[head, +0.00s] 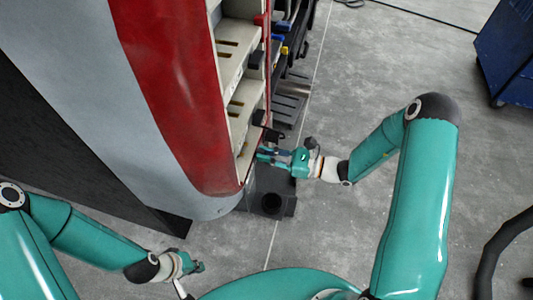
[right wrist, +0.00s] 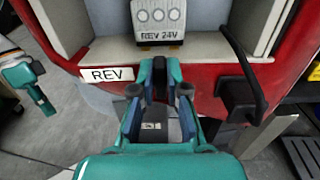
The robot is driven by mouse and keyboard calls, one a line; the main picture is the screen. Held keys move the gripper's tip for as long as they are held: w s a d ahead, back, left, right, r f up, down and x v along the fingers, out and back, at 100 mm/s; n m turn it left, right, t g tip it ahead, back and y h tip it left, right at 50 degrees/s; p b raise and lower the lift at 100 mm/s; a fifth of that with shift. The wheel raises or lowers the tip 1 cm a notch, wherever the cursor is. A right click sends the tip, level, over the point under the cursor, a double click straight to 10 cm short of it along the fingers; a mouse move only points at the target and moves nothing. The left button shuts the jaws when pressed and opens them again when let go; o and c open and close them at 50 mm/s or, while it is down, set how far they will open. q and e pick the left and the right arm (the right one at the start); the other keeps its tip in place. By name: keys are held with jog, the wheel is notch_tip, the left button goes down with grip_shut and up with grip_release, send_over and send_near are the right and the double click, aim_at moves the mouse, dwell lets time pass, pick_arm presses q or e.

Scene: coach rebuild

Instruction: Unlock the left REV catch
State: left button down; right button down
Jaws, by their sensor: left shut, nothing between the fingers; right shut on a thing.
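In the right wrist view my right gripper (right wrist: 169,66) is shut on a small dark part at the red front edge, just right of the white REV label (right wrist: 112,74). I take this part to be the left REV catch; the fingers hide most of it, so its position cannot be told. The grey REV 24V unit (right wrist: 158,20) sits right behind the fingertips. In the head view my right gripper (head: 266,154) reaches the lower end of the open bay. My left gripper (head: 199,267) is shut and empty, low at the left, away from the coach.
A black handle (right wrist: 246,80) stands out from the red edge, right of my right gripper. The red and grey coach shell (head: 165,90) fills the left. A blue cabinet (head: 507,55) stands at the far right. The grey floor (head: 350,90) between is mostly clear.

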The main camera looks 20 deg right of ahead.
jog(key=shift+w+d+m, duration=0.15)
jog(key=shift+d+m, duration=0.05)
jog(key=shift+m, duration=0.3)
jog(key=m, duration=0.3)
jog(key=shift+w+d+m+p, duration=0.15)
jog(key=shift+m+p, duration=0.15)
jog(key=shift+p, duration=0.05)
jog(key=m, duration=0.4)
jog(key=shift+w+d+m+p, duration=0.15)
jog(key=shift+w+m+p, duration=0.05)
jog(key=shift+m+p, duration=0.15)
jog(key=m, duration=0.4)
jog(key=shift+w+d+f+m+p, duration=0.1)
jog(key=shift+f+m+p, duration=0.15)
jog(key=shift+p, duration=0.1)
jog(key=m, duration=0.4)
jog(key=shift+f+p, duration=0.25)
jog(key=shift+p, duration=0.05)
jog(key=shift+m, duration=0.3)
jog(key=c, duration=1.2)
grip_release()
jog(key=shift+f, duration=0.15)
